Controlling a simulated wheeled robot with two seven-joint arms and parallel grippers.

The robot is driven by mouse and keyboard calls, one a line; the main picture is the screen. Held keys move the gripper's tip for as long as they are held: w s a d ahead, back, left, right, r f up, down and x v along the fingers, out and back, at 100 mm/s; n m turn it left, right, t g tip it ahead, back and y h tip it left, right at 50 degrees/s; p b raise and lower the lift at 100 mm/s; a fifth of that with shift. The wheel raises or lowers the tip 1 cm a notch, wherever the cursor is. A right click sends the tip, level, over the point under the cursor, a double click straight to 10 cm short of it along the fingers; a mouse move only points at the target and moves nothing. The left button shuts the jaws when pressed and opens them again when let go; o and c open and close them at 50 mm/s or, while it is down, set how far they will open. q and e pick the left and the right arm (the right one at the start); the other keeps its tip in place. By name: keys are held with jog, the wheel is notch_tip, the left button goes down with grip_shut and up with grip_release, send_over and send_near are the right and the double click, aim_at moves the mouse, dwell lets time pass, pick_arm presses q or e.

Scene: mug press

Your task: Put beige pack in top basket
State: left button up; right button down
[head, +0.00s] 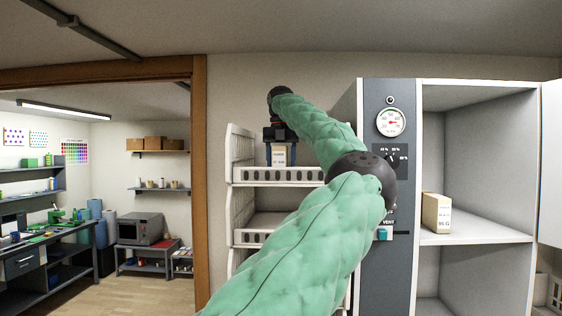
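A beige pack (280,158) with a printed label stands upright at the top basket (300,175) of the white rack. Its lower end is hidden behind the basket's front wall, so I cannot tell whether it touches the floor. My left gripper (280,149) points down over it, with dark fingers at both sides, and appears shut on it. The green padded arm rises from the bottom, bends at the dark elbow and reaches back left to the rack. My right gripper is not in view.
A lower basket (250,237) sits below, partly hidden by my arm. To the right, a grey panel with a dial (391,122) borders an open white cabinet (480,236), where another beige pack (436,213) stands on the shelf. An open door (551,165) is at the far right.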

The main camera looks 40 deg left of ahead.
pick_arm(q)
jog(key=shift+s+a+r, duration=0.1)
jog(key=shift+s, duration=0.1)
jog(key=shift+w+r, duration=0.15)
jog(key=shift+r, duration=0.4)
notch_tip(320, 180, up, 11)
jog(key=shift+r, duration=0.1)
dwell(0.6)
